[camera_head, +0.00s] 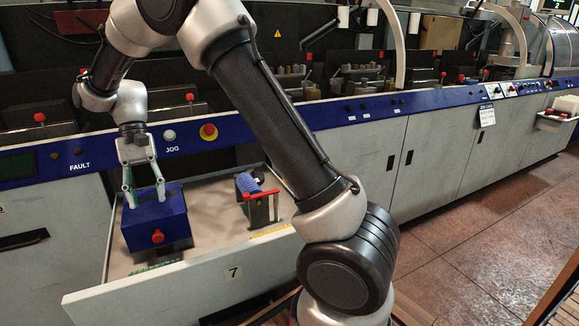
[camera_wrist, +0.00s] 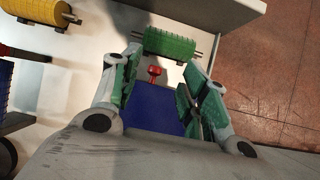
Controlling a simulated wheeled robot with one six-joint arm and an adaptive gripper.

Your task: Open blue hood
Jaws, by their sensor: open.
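The blue hood (camera_head: 153,223) is a box-like cover with a red knob (camera_head: 157,237) on its front. It sits at the left in the pulled-out drawer (camera_head: 215,276) and looks closed. My gripper (camera_head: 146,203) points down over the hood with its two fingers spread. In the wrist view the hood (camera_wrist: 155,108) lies between the open fingers (camera_wrist: 153,85), with the red knob (camera_wrist: 154,74) beyond it. The jaws hold nothing. Whether either finger touches the hood cannot be told. Part of the hood is hidden by the gripper.
A blue roller (camera_head: 246,183) and a red handle (camera_head: 262,194) stand right of the hood. The wrist view shows a green roller (camera_wrist: 169,44) beyond the knob and a yellow roller (camera_wrist: 42,14) at upper left. The machine's control panel (camera_head: 120,152) runs behind the drawer.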

